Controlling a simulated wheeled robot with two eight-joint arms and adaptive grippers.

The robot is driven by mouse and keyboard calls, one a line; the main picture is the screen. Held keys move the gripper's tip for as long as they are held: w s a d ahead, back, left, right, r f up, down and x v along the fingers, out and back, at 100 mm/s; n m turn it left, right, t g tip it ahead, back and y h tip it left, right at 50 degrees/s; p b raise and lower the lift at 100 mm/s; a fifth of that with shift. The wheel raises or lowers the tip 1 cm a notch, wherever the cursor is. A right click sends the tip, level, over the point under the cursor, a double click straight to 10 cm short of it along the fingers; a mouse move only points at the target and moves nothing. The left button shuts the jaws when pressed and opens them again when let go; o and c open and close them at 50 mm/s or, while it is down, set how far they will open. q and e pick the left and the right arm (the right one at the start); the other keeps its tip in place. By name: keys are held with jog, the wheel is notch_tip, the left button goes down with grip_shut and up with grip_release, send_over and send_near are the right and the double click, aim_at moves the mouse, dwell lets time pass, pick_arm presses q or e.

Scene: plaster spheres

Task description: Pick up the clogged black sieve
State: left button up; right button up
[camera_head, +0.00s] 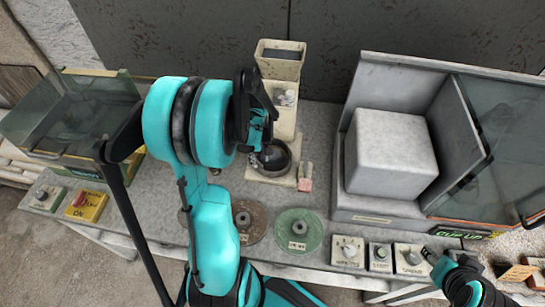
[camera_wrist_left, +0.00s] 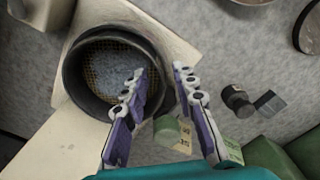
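The black sieve (camera_wrist_left: 108,72) is a round dark cup with a yellowish mesh and grey powder on it. It sits on a pale base; in the head view the sieve (camera_head: 275,158) is partly hidden by my left gripper (camera_head: 263,138). In the left wrist view my left gripper (camera_wrist_left: 159,73) has its two purple fingers apart. One finger overlaps the sieve's opening and the other is outside its right edge, so the near right wall appears between them. I cannot tell whether they touch it. My right gripper (camera_head: 436,262) is at the lower right, by the control boxes; its fingers are unclear.
A pale machine (camera_head: 284,95) with a hopper stands behind the sieve. A large open cabinet holding a plaster block (camera_head: 391,155) is to the right. Brown (camera_head: 249,221) and green (camera_head: 298,230) discs lie in front. A small pinkish object (camera_head: 305,178) stands close right of the sieve.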

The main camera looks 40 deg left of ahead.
pick_arm(q)
grip_shut()
